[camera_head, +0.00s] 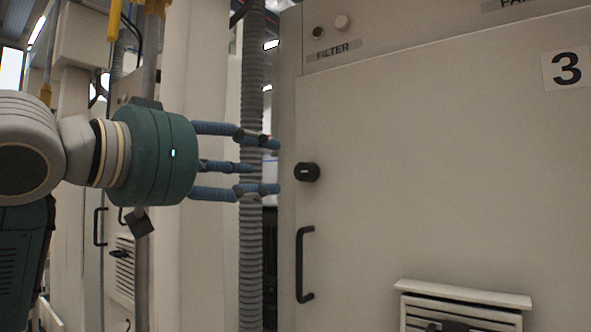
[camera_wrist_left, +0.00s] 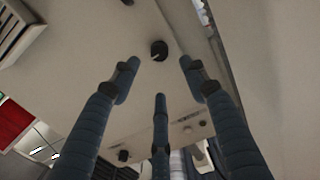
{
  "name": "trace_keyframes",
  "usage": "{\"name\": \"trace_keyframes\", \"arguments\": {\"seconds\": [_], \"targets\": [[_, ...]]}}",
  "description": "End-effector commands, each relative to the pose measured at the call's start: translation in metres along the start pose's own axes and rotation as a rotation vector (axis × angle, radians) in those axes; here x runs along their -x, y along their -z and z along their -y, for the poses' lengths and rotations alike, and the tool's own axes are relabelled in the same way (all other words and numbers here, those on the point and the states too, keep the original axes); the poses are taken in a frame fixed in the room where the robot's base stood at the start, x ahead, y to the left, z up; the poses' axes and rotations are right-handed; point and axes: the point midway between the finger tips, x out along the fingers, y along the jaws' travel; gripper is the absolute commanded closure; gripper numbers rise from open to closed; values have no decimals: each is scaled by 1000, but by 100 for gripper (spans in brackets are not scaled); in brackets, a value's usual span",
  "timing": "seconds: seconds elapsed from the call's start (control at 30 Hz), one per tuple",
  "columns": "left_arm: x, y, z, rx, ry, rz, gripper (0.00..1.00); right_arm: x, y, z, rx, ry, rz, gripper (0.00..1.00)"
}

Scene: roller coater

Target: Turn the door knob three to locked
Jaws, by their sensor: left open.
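Door three (camera_head: 440,170) is a large beige panel marked with a black 3 on a white label. Its black round knob (camera_head: 307,172) sits near the door's left edge, above a black handle (camera_head: 304,264). My left gripper (camera_head: 272,165) is open, its three blue fingers pointing right, with the tips a little left of the knob. In the left wrist view the knob (camera_wrist_left: 159,50) shows beyond the spread fingers, with a pale mark on its face. Nothing is between the fingers, and they appear apart from the knob. My right gripper is not in view.
A grey corrugated hose (camera_head: 251,240) runs vertically behind my fingers. A FILTER label (camera_head: 333,51) with two small round controls is above the door. A vent with a projecting ledge (camera_head: 462,294) is low on the door. The door face right of the knob is clear.

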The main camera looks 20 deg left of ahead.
Motion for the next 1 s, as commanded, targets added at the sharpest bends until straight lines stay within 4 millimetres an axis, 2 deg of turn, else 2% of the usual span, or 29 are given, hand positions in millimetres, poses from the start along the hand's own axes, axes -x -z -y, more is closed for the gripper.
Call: {"name": "trace_keyframes", "arguments": {"seconds": [0.1,0.23,0.37,0.5,0.67,0.93,1.0], "targets": [[-22,2,0,1,-2,7,55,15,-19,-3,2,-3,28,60],[-48,2,0,1,-1,8,55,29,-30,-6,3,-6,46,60],[-71,2,0,0,-1,5,55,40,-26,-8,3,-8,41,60],[-89,2,0,1,0,3,55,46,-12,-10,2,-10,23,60],[-98,0,0,0,1,2,55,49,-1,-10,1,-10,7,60],[-99,-1,0,-1,0,0,55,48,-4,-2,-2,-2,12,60],[-99,-1,0,-1,1,1,69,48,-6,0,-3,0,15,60]]}}
